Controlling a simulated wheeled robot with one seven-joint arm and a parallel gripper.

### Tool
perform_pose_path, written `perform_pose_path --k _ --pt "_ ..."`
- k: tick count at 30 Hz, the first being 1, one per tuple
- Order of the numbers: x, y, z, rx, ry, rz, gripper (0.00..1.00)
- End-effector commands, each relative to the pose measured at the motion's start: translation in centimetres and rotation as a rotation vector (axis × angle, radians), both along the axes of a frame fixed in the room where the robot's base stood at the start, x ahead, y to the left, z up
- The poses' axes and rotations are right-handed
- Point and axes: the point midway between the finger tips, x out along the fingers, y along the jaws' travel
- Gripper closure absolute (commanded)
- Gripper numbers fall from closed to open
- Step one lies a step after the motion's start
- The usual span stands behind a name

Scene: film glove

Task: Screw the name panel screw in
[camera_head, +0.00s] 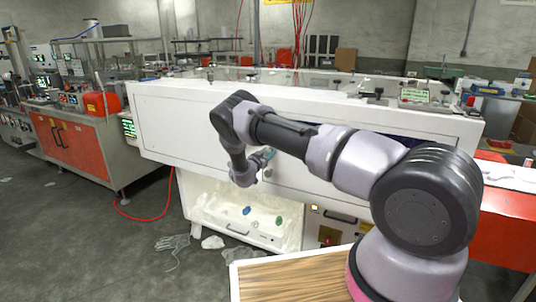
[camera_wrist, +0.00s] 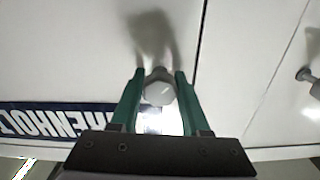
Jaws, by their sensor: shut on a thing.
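The name panel screw (camera_wrist: 160,93) shows in the wrist view with its pale, hex-shaped head towards me. My gripper (camera_wrist: 158,84) has green fingers on both sides of the head and is shut on it. The screw is in front of the white machine panel (camera_wrist: 100,55), and a dark shadow falls behind it. How deep the screw sits is hidden. The dark blue name panel (camera_wrist: 50,118) with pale letters lies to the left, partly cut off. In the head view my gripper (camera_head: 268,155) is small at the white machine front (camera_head: 185,115).
A second metal knob or screw (camera_wrist: 310,80) stands out at the right edge of the wrist view. A seam runs down the panel beside my gripper. Below the machine front is an open white bay (camera_head: 205,210). A wood-topped table (camera_head: 295,280) stands in the foreground.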

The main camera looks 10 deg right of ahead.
Motion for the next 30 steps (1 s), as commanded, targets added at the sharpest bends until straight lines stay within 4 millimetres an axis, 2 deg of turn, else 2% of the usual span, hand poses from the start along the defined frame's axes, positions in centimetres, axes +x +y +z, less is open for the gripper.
perform_pose_path --k 30 --pt "0.04 0.16 0.00 0.780 -0.566 0.000 1.00"
